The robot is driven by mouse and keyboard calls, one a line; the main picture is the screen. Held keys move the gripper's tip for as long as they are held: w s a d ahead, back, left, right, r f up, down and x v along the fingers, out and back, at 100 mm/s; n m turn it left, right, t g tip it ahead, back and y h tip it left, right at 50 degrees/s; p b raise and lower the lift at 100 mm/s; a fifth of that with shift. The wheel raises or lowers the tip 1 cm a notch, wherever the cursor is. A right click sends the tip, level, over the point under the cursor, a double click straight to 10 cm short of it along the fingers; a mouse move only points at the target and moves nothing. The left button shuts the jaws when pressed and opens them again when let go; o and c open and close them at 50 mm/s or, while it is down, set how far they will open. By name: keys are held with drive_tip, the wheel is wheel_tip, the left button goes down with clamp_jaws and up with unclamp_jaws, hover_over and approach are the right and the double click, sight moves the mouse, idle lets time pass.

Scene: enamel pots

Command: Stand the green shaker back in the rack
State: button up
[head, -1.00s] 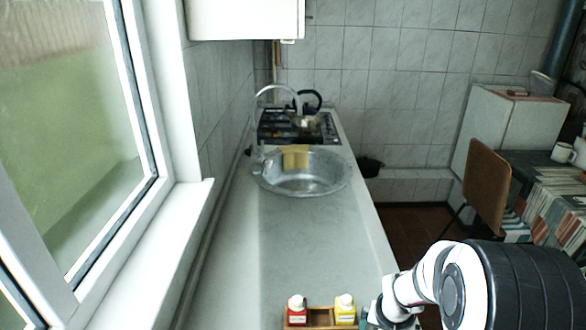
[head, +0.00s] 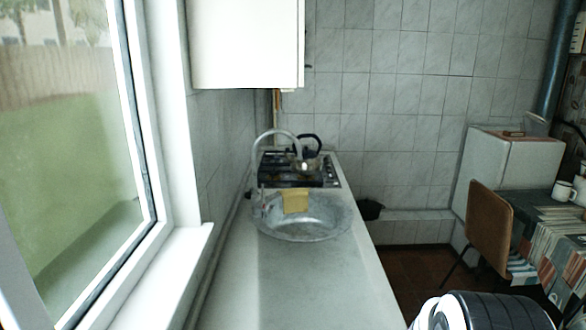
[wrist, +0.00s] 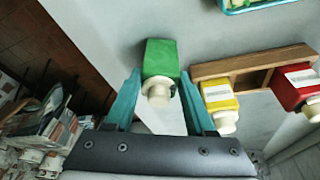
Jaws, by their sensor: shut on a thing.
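The green shaker (wrist: 161,58) with a cream cap is in the wrist view, left of the rack. My gripper (wrist: 159,88) is shut on it, one teal finger on each side, with the cap towards the camera. I cannot tell whether its base touches the counter. The wooden rack (wrist: 238,66) stands to the right, apart from the shaker. It holds a yellow shaker (wrist: 217,96) and a red shaker (wrist: 292,84), with a gap between them. In the head view the rack, shakers and gripper are out of frame; only part of my arm shows.
A blue tray (wrist: 232,11) with something green in it is at the wrist view's top edge. The grey counter (head: 300,290) runs back to a round sink (head: 322,217) and a stove (head: 330,176). The window is on the left; a chair (head: 490,225) stands right.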

drive_tip(key=shift+r, duration=0.1)
drive_tip(key=shift+c, duration=1.3)
drive_tip(key=shift+r, duration=2.2)
drive_tip(key=shift+r, duration=0.15)
drive_tip(key=s+a+r+n+y, duration=0.15)
drive_tip(key=a+r, duration=0.25)
drive_tip(key=r, duration=0.4)
drive_tip(key=s+a+r+n+h, duration=0.1)
drive_tip(key=a+r+n, duration=0.2)
drive_tip(key=a+r, duration=0.35)
drive_tip(key=w+a+f, duration=0.1)
drive_tip(key=w+f, duration=0.4)
drive_tip(key=f, duration=0.2)
drive_tip(key=w+a+f, duration=0.1)
drive_tip(key=w+f, duration=0.4)
drive_tip(key=f, duration=0.3)
drive_tip(key=shift+f+y, duration=0.2)
drive_tip(key=shift+y, duration=0.15)
